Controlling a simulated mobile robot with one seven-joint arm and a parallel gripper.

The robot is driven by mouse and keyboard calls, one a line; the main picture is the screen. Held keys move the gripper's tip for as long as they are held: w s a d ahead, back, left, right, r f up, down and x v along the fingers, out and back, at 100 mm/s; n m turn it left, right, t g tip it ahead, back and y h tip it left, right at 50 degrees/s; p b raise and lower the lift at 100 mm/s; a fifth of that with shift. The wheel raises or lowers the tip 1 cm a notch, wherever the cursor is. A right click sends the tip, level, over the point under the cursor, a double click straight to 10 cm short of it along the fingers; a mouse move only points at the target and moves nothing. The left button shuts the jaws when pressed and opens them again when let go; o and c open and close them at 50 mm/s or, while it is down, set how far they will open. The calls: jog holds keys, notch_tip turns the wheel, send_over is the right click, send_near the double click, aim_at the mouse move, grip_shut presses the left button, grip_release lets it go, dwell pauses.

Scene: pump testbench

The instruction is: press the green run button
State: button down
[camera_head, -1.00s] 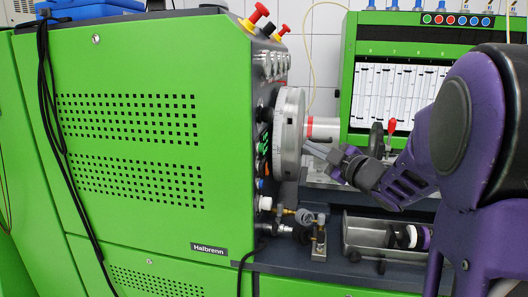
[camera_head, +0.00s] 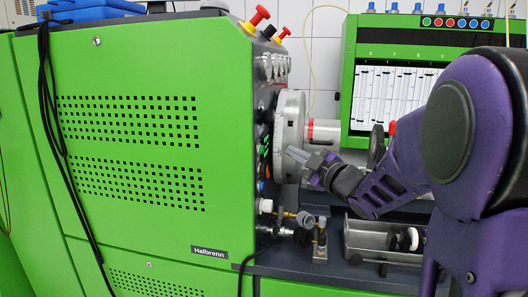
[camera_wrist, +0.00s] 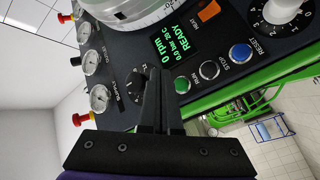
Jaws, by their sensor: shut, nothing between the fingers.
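The green run button (camera_wrist: 182,85) is a small round button in a metal ring on the dark control panel in the wrist view, labelled RUN. My gripper (camera_wrist: 160,72) is shut and empty, its black fingers pointing at the panel. In that view the fingertips appear just left of the button; the gap to the panel is hard to judge. In the head view my gripper (camera_head: 291,151) is right of the green bench, in front of the large metal disc. I cannot make out the run button clearly there.
The lit display (camera_wrist: 172,48) reads READY. The stop button (camera_wrist: 209,69) and blue reset button (camera_wrist: 240,53) lie to the right of the run button. A black knob (camera_wrist: 135,86) is left of the fingers. The metal disc (camera_head: 290,115) and a metal tray (camera_head: 370,240) are near my arm.

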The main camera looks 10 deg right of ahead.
aim_at(262, 150)
jog(key=shift+w+a+b, duration=0.25)
jog(key=shift+w+a, duration=0.05)
jog(key=shift+a, duration=0.65)
jog(key=shift+w+a+b, duration=0.25)
jog(key=shift+w+a, duration=0.05)
jog(key=shift+a, duration=0.65)
dwell(0.6)
jog(key=shift+w+a+b, duration=0.1)
jog(key=shift+a+b, duration=0.2)
jog(key=shift+a, duration=0.1)
